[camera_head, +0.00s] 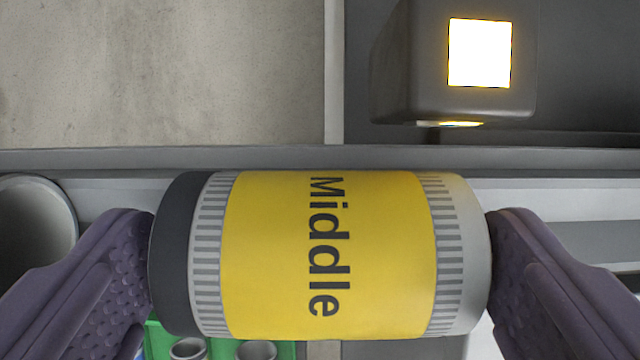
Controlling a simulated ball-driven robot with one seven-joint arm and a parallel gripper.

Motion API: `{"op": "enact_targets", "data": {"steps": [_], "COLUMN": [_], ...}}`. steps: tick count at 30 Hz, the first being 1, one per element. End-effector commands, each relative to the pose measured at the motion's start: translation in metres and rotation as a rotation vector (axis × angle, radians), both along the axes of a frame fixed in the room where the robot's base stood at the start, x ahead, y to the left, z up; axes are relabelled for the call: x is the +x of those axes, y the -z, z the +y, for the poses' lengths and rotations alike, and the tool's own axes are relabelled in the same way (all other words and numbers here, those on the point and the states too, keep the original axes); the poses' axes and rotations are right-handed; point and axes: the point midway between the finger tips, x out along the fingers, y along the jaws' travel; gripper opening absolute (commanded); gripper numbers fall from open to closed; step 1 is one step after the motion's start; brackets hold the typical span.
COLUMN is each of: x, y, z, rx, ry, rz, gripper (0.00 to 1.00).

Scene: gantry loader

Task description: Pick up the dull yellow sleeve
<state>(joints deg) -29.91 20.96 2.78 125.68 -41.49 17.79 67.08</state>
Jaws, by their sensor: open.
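The yellow sleeve (385,255) is a cylinder lying on its side across the middle of the camera view. It has a broad yellow band marked "Middle", grey striped rings, a dark left end and a pale grey right end. My gripper (318,225) is open, with one purple finger at each end of the sleeve. The finger pads appear very close to the ends; whether they touch cannot be told. What lies directly under the sleeve is hidden.
A grey ledge (240,158) runs across just beyond the sleeve. A dark box with a lit square panel (480,53) stands at the upper right. A grey round opening (32,235) is at the left. A green block with grey tubes (222,350) shows below.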

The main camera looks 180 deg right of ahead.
Motion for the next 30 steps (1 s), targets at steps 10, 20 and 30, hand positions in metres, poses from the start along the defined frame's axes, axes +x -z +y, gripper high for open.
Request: {"op": "enact_targets", "data": {"steps": [10,20,30], "x": [0.005,0.006,0.006], "y": [0.01,0.01,-0.003], "z": [0.0,0.0,0.001], "rx": [0.0,0.001,0.003], "ry": [0.001,0.001,0.001], "rz": [-0.001,-0.002,-0.004], "gripper": [0.98,0.46,0.46]}}
